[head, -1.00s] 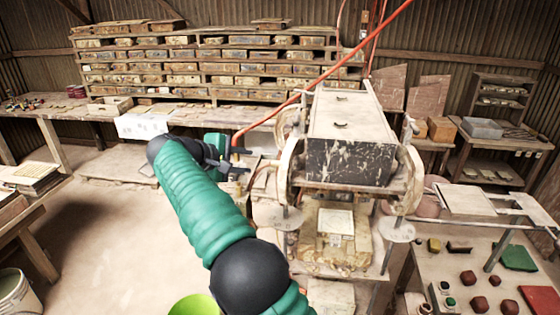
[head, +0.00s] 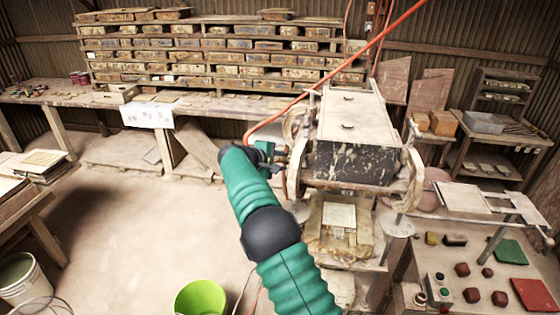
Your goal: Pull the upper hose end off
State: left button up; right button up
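The orange-red hose (head: 318,84) slants down from the upper right. It bends at its lower end just above my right gripper, beside the left of the press (head: 352,150). My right gripper (head: 272,157) is at the far end of my green-sleeved arm, close to this hose end. The arm's tip partly hides the gripper and its fingers are small, so I cannot tell whether they hold the hose. A short orange hose piece (head: 284,182) shows below the gripper, by the press's left side. The joint between the hose ends is not clear. My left gripper is out of view.
Round side frames (head: 412,178) flank the press. A control panel with buttons (head: 441,291) and several dark red blocks (head: 462,269) are at the lower right. A bright green bucket (head: 201,298) stands on the floor. Open floor lies left of my arm.

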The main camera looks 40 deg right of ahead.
jog(key=shift+s+d+f, duration=0.1)
jog(key=shift+d+f, duration=0.1)
jog(key=shift+d, duration=0.25)
jog(key=c, duration=0.5)
jog(key=shift+s+d+f, duration=0.1)
jog(key=shift+s+d, duration=0.05)
jog(key=shift+d, duration=0.25)
grip_shut()
jog(key=shift+f, duration=0.1)
jog(key=shift+a+f, duration=0.1)
jog(key=shift+f, duration=0.05)
